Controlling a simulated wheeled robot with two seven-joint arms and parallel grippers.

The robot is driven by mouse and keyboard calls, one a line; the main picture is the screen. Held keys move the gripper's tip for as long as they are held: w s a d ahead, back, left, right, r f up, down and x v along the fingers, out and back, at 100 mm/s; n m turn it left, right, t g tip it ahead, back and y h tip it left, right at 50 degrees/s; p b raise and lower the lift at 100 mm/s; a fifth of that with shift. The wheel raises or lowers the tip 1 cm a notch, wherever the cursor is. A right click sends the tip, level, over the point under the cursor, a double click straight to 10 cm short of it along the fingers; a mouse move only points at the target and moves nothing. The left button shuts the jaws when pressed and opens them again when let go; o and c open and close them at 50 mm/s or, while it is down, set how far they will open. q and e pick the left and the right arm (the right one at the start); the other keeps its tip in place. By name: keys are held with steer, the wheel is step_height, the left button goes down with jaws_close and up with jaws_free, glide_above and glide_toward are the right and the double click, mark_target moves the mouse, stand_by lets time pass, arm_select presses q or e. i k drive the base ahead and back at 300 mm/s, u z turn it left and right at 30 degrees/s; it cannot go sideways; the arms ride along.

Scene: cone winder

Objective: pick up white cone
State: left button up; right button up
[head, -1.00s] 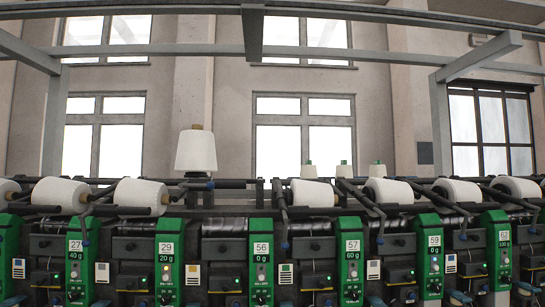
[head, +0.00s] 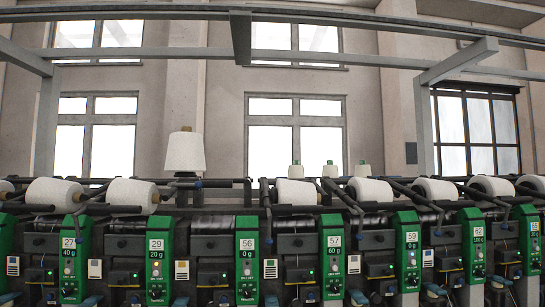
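A large white cone (head: 185,152) stands upright, wide end down, on a dark support above the machine, left of the middle in the head view. A tan core tip shows at its top. Several more white cones lie on their sides along the winder row, such as one at the left (head: 132,191), one near the middle (head: 297,192) and one to the right (head: 371,190). Neither of my grippers is in view.
The cone winder (head: 160,248) spans the whole width, with green numbered panels and dark bars and arms in front of the cones. Small white cones (head: 330,170) with green tips stand behind it. Grey beams (head: 240,37) cross overhead.

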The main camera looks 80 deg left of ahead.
mark_target(185, 151)
steer(key=k, duration=1.3)
steer(key=u, duration=1.35)
